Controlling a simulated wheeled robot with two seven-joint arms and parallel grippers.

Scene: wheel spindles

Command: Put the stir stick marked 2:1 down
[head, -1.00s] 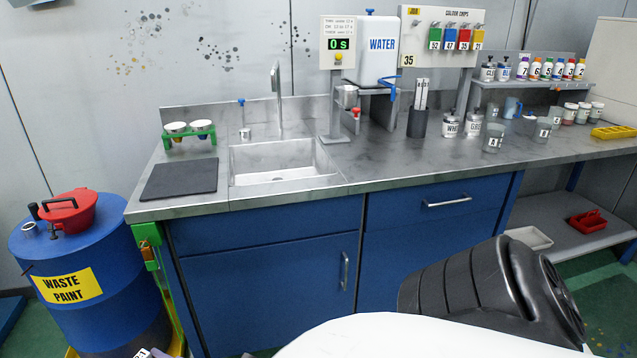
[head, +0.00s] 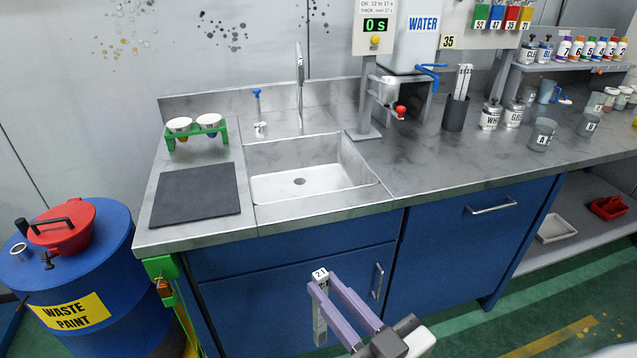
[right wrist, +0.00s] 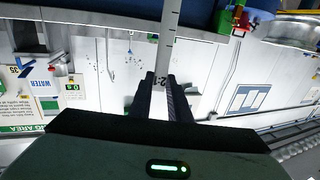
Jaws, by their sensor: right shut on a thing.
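My right gripper (head: 321,280) is in front of the blue cabinet, below the counter's front edge. It is shut on the stir stick (head: 319,322), a pale flat stick whose marked top shows at the fingertips and whose shaft hangs down. In the right wrist view the stick (right wrist: 168,40) sits between the fingertips (right wrist: 160,84), and part of its mark, a 2, shows there. A black holder (head: 455,114) with other sticks stands on the counter right of the sink. My left gripper is not in view.
A dark mat (head: 195,195) lies bare on the counter left of the sink (head: 310,185). Behind it is a green stand (head: 170,143) with two cups. The blue waste paint drum (head: 100,265) stands at far left. The counter right of the sink has free room in front.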

